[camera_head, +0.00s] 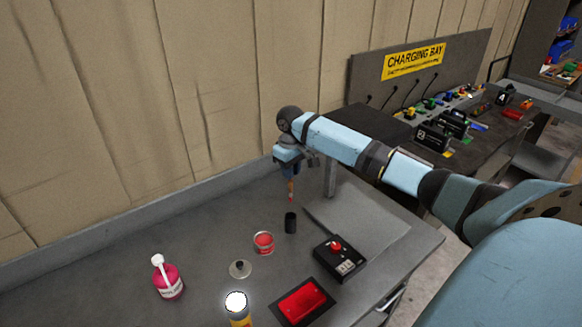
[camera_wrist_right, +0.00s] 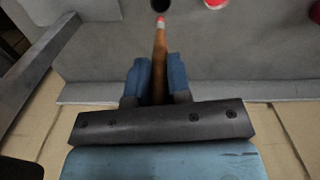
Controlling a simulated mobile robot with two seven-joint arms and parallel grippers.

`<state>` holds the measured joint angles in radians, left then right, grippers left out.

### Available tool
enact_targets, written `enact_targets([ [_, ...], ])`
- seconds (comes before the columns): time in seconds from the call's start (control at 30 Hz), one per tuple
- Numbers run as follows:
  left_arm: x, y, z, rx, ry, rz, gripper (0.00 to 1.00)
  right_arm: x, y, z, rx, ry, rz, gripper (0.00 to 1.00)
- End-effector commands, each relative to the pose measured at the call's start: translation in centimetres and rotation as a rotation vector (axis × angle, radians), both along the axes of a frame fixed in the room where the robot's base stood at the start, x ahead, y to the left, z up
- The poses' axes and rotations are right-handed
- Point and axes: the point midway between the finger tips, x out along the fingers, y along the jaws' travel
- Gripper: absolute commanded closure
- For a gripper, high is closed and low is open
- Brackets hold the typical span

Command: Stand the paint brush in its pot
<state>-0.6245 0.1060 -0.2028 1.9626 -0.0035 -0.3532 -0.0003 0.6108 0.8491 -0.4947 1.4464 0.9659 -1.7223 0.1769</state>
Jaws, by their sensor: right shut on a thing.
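My right gripper (camera_head: 287,176) is shut on the paint brush (camera_head: 291,191), a brown stick with a reddish lower end. The brush hangs roughly upright, its lower end above the bench. In the right wrist view the brush (camera_wrist_right: 160,62) sits between the blue fingers (camera_wrist_right: 159,80) and its red tip points toward the pot. The pot (camera_head: 290,224) is a small dark cylinder standing on the bench, just below the brush tip; it shows partly at the top of the right wrist view (camera_wrist_right: 161,4). The tip looks apart from the pot. My left gripper is not in view.
On the grey bench (camera_head: 207,222) stand a red tin (camera_head: 264,242), a round metal lid (camera_head: 240,269), a pink bottle (camera_head: 168,280), a white-topped yellow cylinder (camera_head: 238,308), a red tray (camera_head: 303,301) and a black button box (camera_head: 340,258).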

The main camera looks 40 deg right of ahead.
Motion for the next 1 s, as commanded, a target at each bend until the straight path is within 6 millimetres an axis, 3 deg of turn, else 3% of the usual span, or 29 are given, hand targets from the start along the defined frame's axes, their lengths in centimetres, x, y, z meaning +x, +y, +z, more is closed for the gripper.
enact_targets([
  [1.0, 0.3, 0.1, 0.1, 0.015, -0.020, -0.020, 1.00, 0.0, 0.1, -8.4, 0.001, 0.000, 0.000, 1.00],
])
